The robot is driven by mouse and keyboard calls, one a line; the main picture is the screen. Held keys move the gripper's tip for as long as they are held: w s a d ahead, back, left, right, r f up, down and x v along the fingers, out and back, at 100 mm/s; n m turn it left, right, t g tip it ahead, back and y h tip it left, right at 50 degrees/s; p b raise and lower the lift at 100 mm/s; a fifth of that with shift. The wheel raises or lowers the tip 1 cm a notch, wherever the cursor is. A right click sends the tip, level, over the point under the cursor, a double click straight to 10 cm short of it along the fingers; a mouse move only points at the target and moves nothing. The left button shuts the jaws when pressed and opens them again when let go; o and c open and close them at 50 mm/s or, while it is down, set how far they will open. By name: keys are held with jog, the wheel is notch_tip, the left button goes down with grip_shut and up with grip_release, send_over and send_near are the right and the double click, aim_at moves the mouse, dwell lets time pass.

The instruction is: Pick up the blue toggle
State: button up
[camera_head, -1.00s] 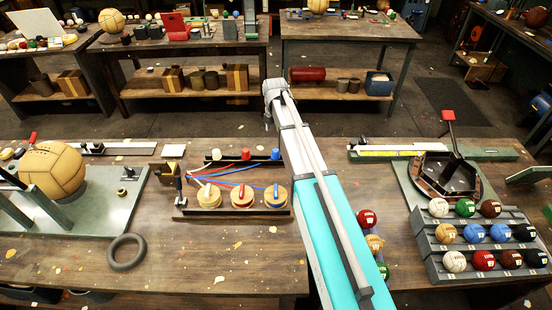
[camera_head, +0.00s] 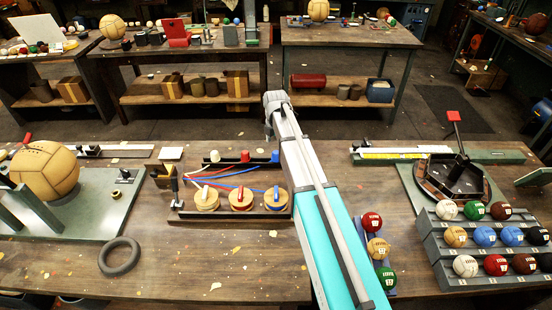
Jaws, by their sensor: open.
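The other two discs carry a white and a red piece. A blue peg-like piece (camera_head: 275,156) stands behind, in a row with a red and a white one. White, red and blue cords run between the back row and the discs. My arm passes just right of the tray, close to the blue toggle in the picture. I cannot make out my gripper; the arm's far end shows only a grey joint.
A rack of coloured balls (camera_head: 434,262) stands at the right, below a dark tray with a red-topped lever (camera_head: 453,117). Three balls (camera_head: 377,248) sit just right of my arm. A black ring (camera_head: 119,257) and a large leather ball (camera_head: 45,171) are left.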

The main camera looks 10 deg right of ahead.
aim_at(276, 152)
jog(key=shift+f, duration=0.1)
jog(key=shift+d+f+b, duration=0.1)
jog(key=shift+f+b, duration=2.45)
jog(key=shift+b, duration=0.05)
jog(key=shift+c, duration=0.3)
jog(key=c, duration=1.1)
jog(key=shift+r, duration=0.2)
jog(key=shift+r+p, duration=0.95)
jog(key=shift+p, duration=0.15)
jog(key=s+d+r+p, duration=0.2)
jog(key=s+r+p, duration=0.8)
jog(key=s, duration=0.3)
jog(key=shift+s+d+r+p, duration=0.35)
jog(key=shift+d+r+p, duration=0.05)
jog(key=shift+p, duration=0.05)
